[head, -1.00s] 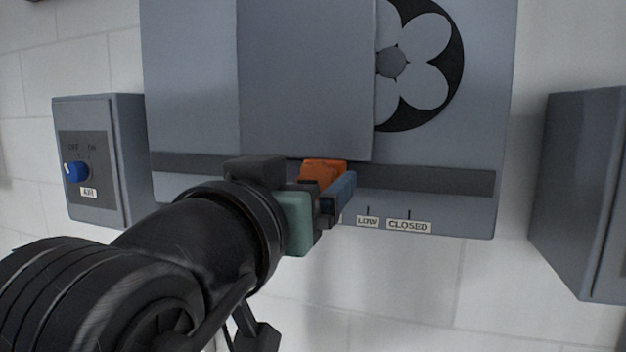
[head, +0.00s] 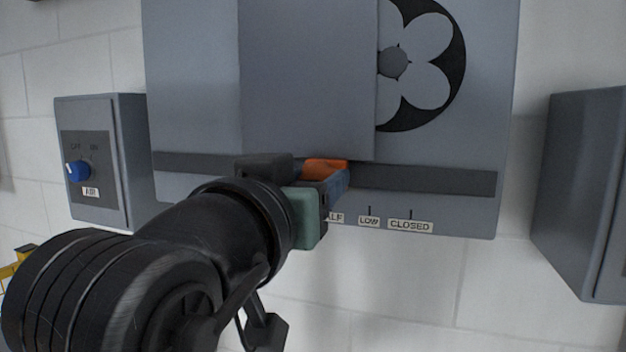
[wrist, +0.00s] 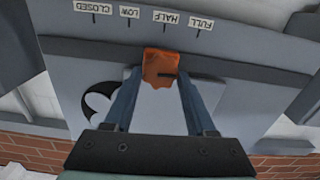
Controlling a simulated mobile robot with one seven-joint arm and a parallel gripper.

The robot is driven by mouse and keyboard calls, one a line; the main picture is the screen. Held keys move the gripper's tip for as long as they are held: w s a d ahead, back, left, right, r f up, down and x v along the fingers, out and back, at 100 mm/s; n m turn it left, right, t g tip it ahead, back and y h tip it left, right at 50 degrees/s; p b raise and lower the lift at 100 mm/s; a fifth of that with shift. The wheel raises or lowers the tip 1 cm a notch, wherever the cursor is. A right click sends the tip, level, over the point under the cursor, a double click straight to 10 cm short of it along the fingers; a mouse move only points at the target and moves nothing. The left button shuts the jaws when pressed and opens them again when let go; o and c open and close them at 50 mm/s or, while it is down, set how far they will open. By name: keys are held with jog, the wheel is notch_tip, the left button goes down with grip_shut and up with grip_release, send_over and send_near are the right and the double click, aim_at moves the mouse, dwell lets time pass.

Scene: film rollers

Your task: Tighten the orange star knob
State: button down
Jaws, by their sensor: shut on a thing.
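The orange star knob (head: 326,166) sits at the dark horizontal slot (head: 430,180) of the grey wall panel, by the lower edge of the grey sliding plate (head: 308,80). My gripper (head: 335,182) is shut on it, partly hiding it in the head view. In the wrist view the knob (wrist: 161,66) lies between the tips of the two blue fingers of my gripper (wrist: 160,82). There the knob is near the HALF label (wrist: 180,19). The plate leaves part of a fan opening (head: 420,65) uncovered. The knob's far side and thread are hidden.
A box with a blue AIR dial (head: 78,171) is at the left. A grey box (head: 580,190) stands out at the right. LOW (head: 368,221) and CLOSED (head: 410,226) labels sit below the slot. White block wall is clear below the panel.

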jog(key=shift+f, duration=0.1)
jog(key=shift+d+f+m+b, duration=0.1)
jog(key=shift+m+b, duration=2.55)
jog(key=shift+m, duration=1.8)
jog(key=shift+d+f+m+b, duration=0.1)
jog(key=shift+m+b, duration=2.5)
jog(key=shift+m, duration=1.85)
jog(key=shift+c, duration=1.1)
grip_release()
jog(key=shift+s, duration=0.1)
